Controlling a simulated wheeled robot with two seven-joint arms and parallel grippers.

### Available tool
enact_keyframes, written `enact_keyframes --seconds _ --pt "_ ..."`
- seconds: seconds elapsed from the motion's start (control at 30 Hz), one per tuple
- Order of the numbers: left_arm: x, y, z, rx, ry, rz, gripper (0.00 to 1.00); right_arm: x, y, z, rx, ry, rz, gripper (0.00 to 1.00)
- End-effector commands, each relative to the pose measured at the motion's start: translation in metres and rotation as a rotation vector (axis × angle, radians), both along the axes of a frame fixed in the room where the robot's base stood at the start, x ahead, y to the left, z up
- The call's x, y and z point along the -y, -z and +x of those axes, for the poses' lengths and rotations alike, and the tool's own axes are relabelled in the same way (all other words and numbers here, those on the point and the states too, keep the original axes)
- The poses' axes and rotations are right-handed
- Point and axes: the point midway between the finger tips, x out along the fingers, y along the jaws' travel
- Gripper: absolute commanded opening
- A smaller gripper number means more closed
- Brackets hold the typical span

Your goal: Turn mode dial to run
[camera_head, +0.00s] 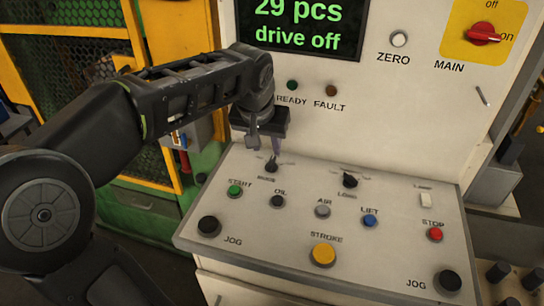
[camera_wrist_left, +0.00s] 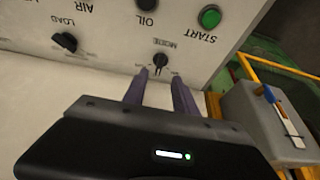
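The mode dial (camera_head: 271,165) is a small black knob at the upper left of the sloping control panel. In the left wrist view the dial (camera_wrist_left: 160,61) sits under lettering that reads MODE upside down. My left gripper (camera_head: 266,151) is just above the dial, pointing down at the panel. In the left wrist view its two purple-grey fingers (camera_wrist_left: 160,78) are spread apart, with the dial between and just beyond their tips. Nothing is held between them. Whether a fingertip touches the dial, I cannot tell. The dial's setting labels are too small to read. My right gripper is out of view.
The panel (camera_head: 290,205) also carries the black LOAD knob (camera_head: 350,180), green START button (camera_head: 235,190), black OIL button (camera_head: 278,201), yellow STROKE button (camera_head: 323,253) and red STOP button (camera_head: 435,233). Behind it, an upright face holds a display (camera_head: 300,25) reading "drive off".

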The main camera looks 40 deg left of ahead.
Motion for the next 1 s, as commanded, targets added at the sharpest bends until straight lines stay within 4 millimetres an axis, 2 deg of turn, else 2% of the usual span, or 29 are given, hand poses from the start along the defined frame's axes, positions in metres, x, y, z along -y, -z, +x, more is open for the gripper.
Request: enact_keyframes --seconds 0.17,0.6,0.93,1.0 --pt "-0.001 0.011 0.004 -0.004 0.0 0.0 0.34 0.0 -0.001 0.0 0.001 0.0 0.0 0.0" --pt "-0.009 0.067 0.026 -0.003 0.0 0.0 0.34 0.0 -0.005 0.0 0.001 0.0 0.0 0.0" --pt "-0.01 0.072 0.028 -0.001 0.0 0.0 0.34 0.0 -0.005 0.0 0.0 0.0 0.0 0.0" --pt "-0.01 0.072 0.028 -0.001 0.0 0.0 0.3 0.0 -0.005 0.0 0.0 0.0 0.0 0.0"
